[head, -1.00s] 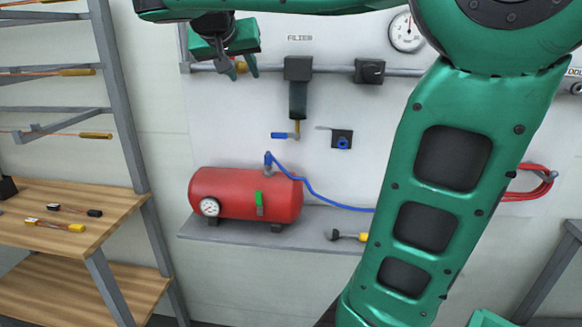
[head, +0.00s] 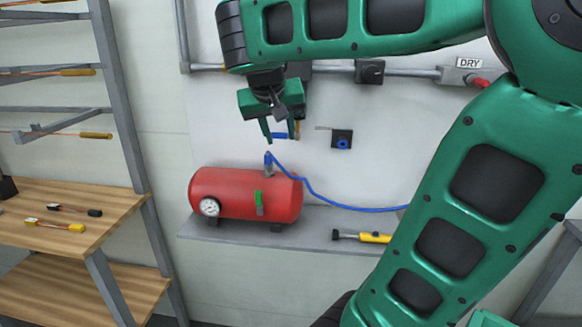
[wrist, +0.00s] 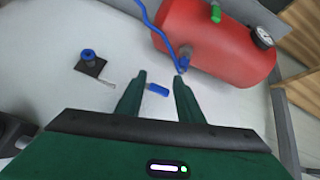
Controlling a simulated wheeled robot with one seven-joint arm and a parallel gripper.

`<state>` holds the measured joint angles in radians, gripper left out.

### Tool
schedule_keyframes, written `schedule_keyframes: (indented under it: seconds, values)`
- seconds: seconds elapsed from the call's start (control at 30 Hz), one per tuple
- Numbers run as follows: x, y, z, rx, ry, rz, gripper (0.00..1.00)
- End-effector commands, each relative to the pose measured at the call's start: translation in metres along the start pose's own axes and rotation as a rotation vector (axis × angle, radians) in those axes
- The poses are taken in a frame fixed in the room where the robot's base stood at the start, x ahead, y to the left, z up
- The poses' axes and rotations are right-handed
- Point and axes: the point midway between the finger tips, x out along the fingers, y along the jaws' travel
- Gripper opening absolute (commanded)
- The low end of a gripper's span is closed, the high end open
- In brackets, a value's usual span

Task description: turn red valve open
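A red valve handle (head: 480,83) sits on the grey wall pipe at the upper right in the head view, beside a "DRY" label (head: 468,63). My arm partly crowds that corner, so the handle's shape is hard to tell. My gripper (head: 281,141) is well to the left of it, pointing down in front of the wall panel above the red tank. In the wrist view my gripper (wrist: 161,77) has its two fingers apart, with nothing held. A small blue lever (wrist: 157,89) shows between the fingers, but I cannot tell whether they touch it. The red valve is not in the wrist view.
The red tank (head: 230,190) with a gauge and green lever stands on a grey shelf (head: 310,226). A blue hose (head: 345,206) runs right from it. A yellow-handled tool (head: 374,237) lies on the shelf. A black fitting with a blue knob (head: 342,140) is on the panel.

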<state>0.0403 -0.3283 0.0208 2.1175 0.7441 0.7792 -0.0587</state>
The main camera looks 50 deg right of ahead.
Motion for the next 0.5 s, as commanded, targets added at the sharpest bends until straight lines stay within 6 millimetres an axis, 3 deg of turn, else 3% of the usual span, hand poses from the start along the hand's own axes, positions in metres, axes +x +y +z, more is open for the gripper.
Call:
schedule_keyframes:
  seconds: [0.5]
  values:
    - [0.03, 0.02, 0.069, -0.032, -0.163, -0.039, 0.34]
